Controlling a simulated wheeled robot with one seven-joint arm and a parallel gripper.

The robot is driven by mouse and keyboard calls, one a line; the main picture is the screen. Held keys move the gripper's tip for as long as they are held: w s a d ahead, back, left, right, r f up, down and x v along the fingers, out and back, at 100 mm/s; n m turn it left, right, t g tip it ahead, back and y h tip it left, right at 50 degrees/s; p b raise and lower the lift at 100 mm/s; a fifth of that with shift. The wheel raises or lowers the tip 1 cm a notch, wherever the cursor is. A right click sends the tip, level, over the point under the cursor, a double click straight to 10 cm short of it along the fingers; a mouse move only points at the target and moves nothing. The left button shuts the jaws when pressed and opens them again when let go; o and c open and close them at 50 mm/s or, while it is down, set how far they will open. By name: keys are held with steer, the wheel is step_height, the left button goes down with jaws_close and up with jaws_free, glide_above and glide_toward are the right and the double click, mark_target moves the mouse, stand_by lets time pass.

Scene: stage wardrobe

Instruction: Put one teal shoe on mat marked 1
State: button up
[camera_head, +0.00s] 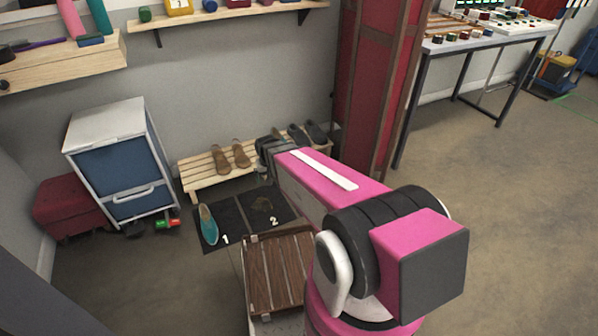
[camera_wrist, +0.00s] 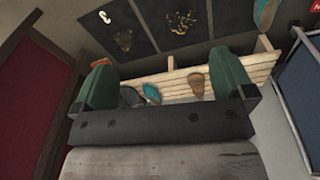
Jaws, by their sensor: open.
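One teal shoe (camera_head: 208,225) with a tan inside lies on the dark mat marked 1 (camera_head: 212,243); it also shows at the top right of the wrist view (camera_wrist: 264,12). A second teal shoe (camera_wrist: 151,92) is on the slatted wooden bench (camera_wrist: 172,87), between my gripper's fingers in the wrist view. My gripper (camera_wrist: 160,64) is open, its green fingers spread apart, and I see no contact with that shoe. In the head view my gripper (camera_head: 265,160) is over the bench, and my arm hides part of it.
Brown shoes (camera_head: 230,157) and dark shoes (camera_head: 307,134) stand on the bench. The mat marked 2 (camera_head: 262,204) lies beside mat 1. A wooden slatted surface (camera_head: 275,270) is in front of the mats. A white and blue drawer cabinet (camera_head: 120,170) stands left; a red folding screen (camera_head: 370,90) stands right.

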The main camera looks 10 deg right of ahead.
steer(key=s+d+r+g, duration=0.1)
steer(key=s+d+r, duration=0.9)
steer(key=s, duration=0.1)
steer(key=shift+r+m, duration=0.3)
